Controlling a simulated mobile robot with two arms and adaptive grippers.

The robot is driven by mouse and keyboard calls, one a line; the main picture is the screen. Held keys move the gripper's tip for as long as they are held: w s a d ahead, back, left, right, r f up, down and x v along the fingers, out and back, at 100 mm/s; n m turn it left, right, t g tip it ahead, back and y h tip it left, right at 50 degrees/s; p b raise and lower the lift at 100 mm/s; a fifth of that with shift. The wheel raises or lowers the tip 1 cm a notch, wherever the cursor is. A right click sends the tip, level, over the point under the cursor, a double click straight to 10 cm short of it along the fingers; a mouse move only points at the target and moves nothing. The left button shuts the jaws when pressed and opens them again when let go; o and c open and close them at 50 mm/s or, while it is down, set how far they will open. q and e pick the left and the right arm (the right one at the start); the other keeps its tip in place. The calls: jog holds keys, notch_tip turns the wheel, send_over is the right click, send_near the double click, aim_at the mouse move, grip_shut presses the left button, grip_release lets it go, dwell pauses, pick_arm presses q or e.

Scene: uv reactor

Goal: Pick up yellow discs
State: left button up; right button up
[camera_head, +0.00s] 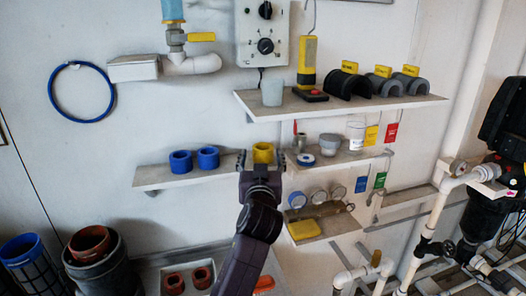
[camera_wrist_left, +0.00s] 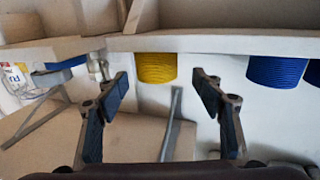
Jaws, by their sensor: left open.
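A yellow disc (camera_head: 263,153), a short ribbed cylinder with an open top, stands near the right end of the lower left shelf (camera_head: 165,178). My left gripper (camera_head: 262,160) is open, with one finger on each side of the disc in the head view. In the left wrist view, which looks upside down, the yellow disc (camera_wrist_left: 156,67) shows between and beyond the two open fingers (camera_wrist_left: 163,88), with gaps on both sides. The gripper's palm and arm hide the shelf below the disc in the head view. My right gripper is not in view.
Two blue rings (camera_head: 181,162) stand left of the yellow disc on the same shelf. A shelf with small jars (camera_head: 329,144) is close on the right. The upper shelf (camera_head: 340,106) holds a cup and grey arches above. Pipes (camera_head: 432,225) stand at the right.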

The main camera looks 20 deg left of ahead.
aim_at(263, 152)
pick_arm(q)
jog(key=shift+w+r+p, duration=0.3)
jog(key=shift+r+p, duration=0.05)
jog(key=p+x, duration=0.2)
jog(key=x, duration=0.2)
jog(key=shift+d, duration=0.15)
jog(key=shift+w+f, duration=0.1)
jog(key=shift+w, duration=0.25)
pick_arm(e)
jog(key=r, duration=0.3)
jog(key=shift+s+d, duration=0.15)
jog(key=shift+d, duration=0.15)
pick_arm(q)
jog(key=shift+c, duration=0.7)
jog(key=c, duration=1.1)
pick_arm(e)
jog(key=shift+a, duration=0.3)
pick_arm(q)
jog(key=shift+c, duration=0.2)
